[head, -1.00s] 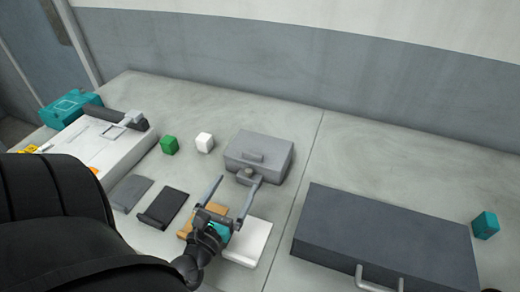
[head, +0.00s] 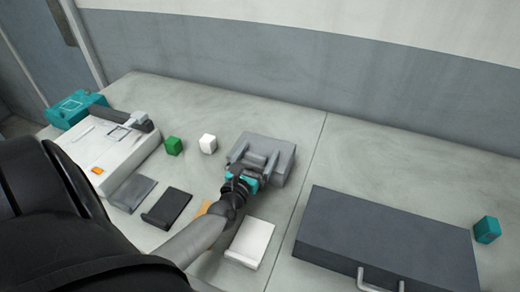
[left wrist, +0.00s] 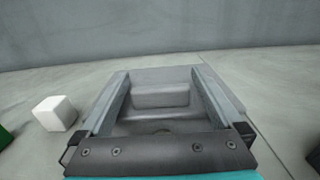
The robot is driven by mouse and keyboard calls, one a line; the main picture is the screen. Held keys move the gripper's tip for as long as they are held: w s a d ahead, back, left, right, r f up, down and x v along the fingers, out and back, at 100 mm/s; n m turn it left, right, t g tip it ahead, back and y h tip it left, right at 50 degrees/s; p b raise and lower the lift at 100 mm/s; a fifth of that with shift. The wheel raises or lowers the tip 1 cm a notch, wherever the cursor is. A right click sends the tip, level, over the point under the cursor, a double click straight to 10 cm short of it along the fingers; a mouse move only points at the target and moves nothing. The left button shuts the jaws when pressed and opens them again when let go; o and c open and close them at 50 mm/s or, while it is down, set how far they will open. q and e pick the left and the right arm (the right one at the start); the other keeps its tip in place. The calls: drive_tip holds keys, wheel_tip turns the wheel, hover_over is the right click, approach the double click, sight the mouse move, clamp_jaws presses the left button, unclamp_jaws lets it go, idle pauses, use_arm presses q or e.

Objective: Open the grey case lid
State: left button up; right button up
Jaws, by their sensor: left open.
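The small grey case (head: 283,168) sits on the table with its lid shut, and it also shows in the left wrist view (left wrist: 155,75). My left gripper (head: 256,160) is over the front part of the case, its fingers pointing toward the back. In the left wrist view its two open fingers (left wrist: 160,98) lie on either side of the raised block (left wrist: 160,95) on the case. Nothing is between the fingers except that block; I cannot tell whether they touch it. My right gripper is in neither view.
A green cube (head: 174,146) and a white cube (head: 208,143) stand left of the case. A white device (head: 110,145) stands at left. Several flat pieces, including a black one (head: 167,207), lie in front.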

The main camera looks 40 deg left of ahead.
use_arm(q)
drive_tip(key=shift+w+a, duration=0.25)
drive_tip(key=shift+w, duration=0.4)
clamp_jaws()
idle(0.5)
